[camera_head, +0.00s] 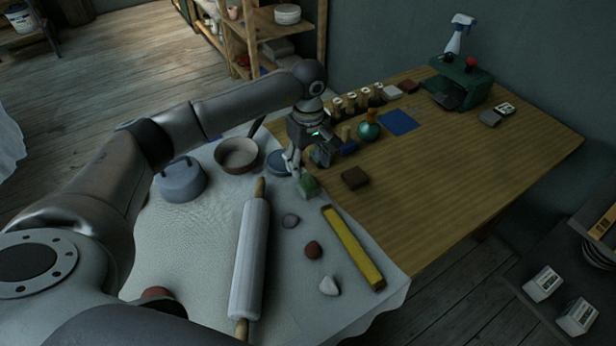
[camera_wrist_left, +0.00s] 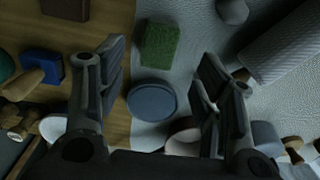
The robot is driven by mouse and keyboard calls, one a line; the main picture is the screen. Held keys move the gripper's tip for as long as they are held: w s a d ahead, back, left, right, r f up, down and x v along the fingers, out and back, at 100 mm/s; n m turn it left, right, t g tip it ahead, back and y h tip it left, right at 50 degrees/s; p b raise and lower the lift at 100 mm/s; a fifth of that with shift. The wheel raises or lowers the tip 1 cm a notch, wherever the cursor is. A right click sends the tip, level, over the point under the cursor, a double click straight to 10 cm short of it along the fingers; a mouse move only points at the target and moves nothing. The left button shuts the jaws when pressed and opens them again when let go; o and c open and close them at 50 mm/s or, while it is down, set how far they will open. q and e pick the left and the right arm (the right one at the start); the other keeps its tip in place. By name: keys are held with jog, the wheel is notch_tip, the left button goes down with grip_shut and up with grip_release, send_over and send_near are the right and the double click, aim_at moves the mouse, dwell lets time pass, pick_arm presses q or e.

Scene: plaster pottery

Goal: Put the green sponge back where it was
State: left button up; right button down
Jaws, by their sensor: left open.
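The green sponge (camera_head: 308,186) lies on the white cloth near its edge with the bare wood, just in front of my left gripper (camera_head: 306,168). In the left wrist view the sponge (camera_wrist_left: 160,45) shows whole, beyond and between the fingertips, with nothing touching it. My left gripper (camera_wrist_left: 160,85) is open and empty, its two fingers spread wide. A round blue-grey lid or dish (camera_wrist_left: 152,102) lies between the fingers in that view, beside the sponge. My right gripper does not show.
A rolling pin (camera_head: 249,255), a yellow bar (camera_head: 352,248) and several stones lie on the cloth. A brown block (camera_head: 354,178) sits right of the sponge. A teal bottle (camera_head: 369,127) and a row of stamps stand behind. The wood's right side has free room.

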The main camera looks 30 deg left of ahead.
aim_at(308, 182)
pick_arm(q)
jog(key=shift+r, duration=2)
